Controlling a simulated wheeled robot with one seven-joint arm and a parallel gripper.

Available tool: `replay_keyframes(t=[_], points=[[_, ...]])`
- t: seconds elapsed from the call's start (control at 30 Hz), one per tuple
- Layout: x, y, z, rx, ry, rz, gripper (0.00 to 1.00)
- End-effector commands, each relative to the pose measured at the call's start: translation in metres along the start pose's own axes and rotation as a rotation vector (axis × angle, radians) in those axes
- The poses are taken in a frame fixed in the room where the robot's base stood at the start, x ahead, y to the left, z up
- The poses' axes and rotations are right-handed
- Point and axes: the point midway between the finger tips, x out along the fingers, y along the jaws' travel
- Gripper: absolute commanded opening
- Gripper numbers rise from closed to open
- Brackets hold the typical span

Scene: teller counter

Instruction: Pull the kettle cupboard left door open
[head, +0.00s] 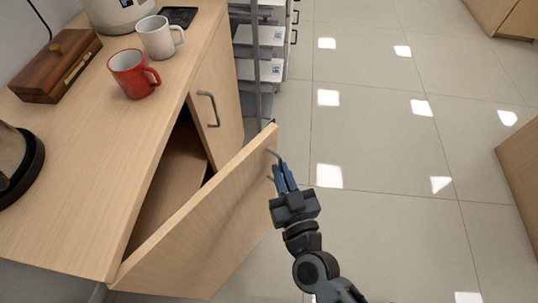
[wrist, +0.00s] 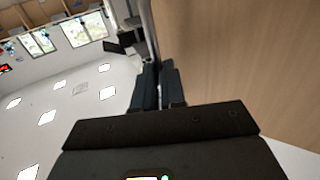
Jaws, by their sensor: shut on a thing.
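The kettle cupboard (head: 60,215) is a pale wood unit at the left of the head view. Its left door (head: 200,215) is swung partly open, and a dark gap shows the inside. The door also fills the right of the wrist view (wrist: 240,60). My gripper (head: 281,172) is at the door's outer face near its free edge, with blue fingers shut on the door handle (head: 273,153). The fingers hide part of the handle. In the wrist view the fingers (wrist: 159,85) are close together around the grey handle bar.
The right door (head: 215,100) is closed, with its own grey handle (head: 208,108). A red mug (head: 133,74), a white mug (head: 157,38) and a wooden box (head: 58,66) stand on the cupboard top. A shelf rack (head: 260,45) stands beyond. The tiled floor (head: 390,150) to the right is clear.

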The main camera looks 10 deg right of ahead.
Motion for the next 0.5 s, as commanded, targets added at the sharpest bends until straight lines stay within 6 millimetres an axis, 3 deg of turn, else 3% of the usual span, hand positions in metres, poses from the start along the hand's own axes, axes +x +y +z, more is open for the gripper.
replay_keyframes(t=[0.2, 0.5], points=[[-0.072, 0.022, -0.005, 0.0, -0.01, 0.204, 0.0], [-0.165, 0.027, 0.0, 0.0, -0.007, 0.465, 0.0]])
